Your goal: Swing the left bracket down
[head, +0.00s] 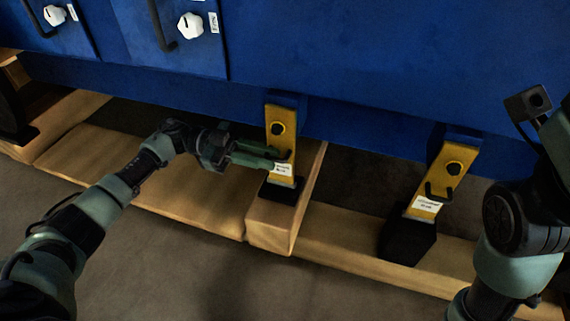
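The left bracket (282,143) is a yellow bar with a round hole and a white label. It stands nearly upright against the lower edge of the blue body, its foot in a black block on a wooden beam. My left gripper (279,157) reaches in from the left, its fingertips at the bracket just above the label. The fingers lie close together and cover the spot where a handle would sit, so I cannot tell whether they grip it. The right bracket (447,165), also yellow, leans slightly and shows a black handle (438,193). My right gripper is not visible.
The blue body (390,60) fills the top, with black handles and white knobs (190,26) at upper left. Wooden beams (170,180) run below it. My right arm stands at the right edge. The grey floor (220,280) in front is clear.

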